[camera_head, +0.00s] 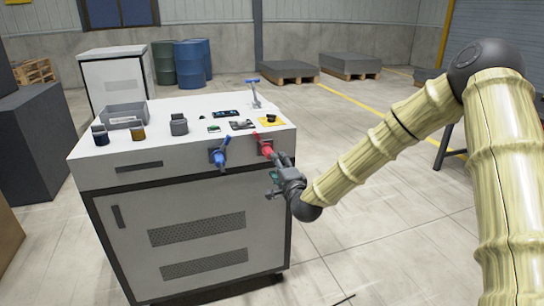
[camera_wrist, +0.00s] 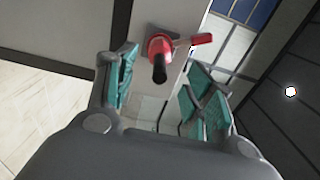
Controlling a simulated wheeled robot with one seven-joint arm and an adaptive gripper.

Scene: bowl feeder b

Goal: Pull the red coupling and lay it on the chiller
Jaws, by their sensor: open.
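The red coupling (camera_head: 266,150) sits on the upper front face of the white chiller (camera_head: 120,182), near its right corner. In the wrist view the red coupling (camera_wrist: 160,46) has a dark round end facing me and a red lever pointing right. My gripper (camera_head: 275,178) is just in front of and below it. In the wrist view the gripper's teal-padded fingers (camera_wrist: 155,92) are spread, with the coupling beyond and between their tips. I see no clear contact. The fingers partly hide the coupling's surroundings in the head view.
A blue coupling (camera_head: 219,156) is on the same face, left of the red one.

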